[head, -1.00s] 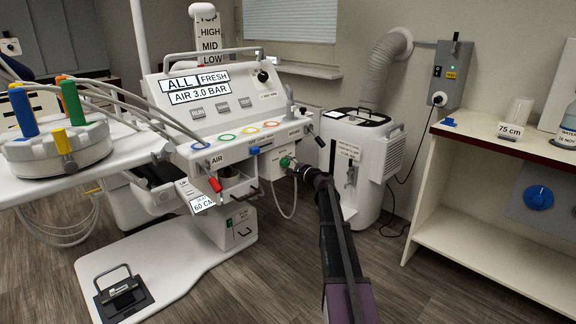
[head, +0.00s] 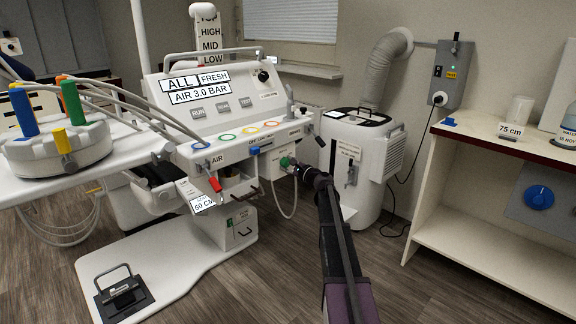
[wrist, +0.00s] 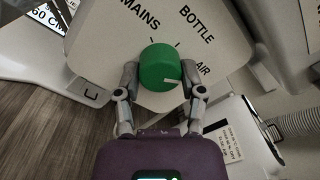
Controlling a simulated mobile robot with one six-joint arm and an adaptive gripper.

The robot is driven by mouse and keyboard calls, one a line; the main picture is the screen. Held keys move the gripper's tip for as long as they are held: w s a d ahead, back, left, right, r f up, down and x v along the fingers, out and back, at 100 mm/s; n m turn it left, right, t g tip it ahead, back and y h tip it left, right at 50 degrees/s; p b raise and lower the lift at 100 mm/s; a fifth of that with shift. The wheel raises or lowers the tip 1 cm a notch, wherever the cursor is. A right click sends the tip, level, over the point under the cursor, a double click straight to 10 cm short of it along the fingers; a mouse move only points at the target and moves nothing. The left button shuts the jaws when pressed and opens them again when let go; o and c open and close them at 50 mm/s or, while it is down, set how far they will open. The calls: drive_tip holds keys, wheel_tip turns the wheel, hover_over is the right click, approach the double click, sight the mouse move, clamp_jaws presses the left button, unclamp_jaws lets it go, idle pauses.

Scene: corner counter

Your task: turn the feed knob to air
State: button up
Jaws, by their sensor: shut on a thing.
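The green feed knob (wrist: 158,66) is on a white panel in the wrist view, with labels MAINS (wrist: 138,20), BOTTLE (wrist: 195,25) and AIR (wrist: 203,70) around it. Its white pointer line lies at its lower right and points right, toward the AIR side; I cannot tell whether it lines up exactly with the AIR mark. My gripper (wrist: 161,76) is shut on the knob, one finger at each side. In the head view the knob (head: 285,161) is small on the unit's front, partly hidden by my gripper (head: 294,167).
The white dental unit (head: 215,135) carries hoses and a sign reading ALL FRESH, AIR 3.0 BAR (head: 198,92). A white suction machine (head: 345,150) with a ribbed duct stands just right of my arm. A counter (head: 500,140) is further right. A thin hose loops below the knob.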

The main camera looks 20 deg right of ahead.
drive_tip(key=shift+w+a, duration=0.1)
drive_tip(key=o, duration=1.2)
drive_tip(key=shift+c, duration=0.2)
drive_tip(key=shift+n, duration=0.3)
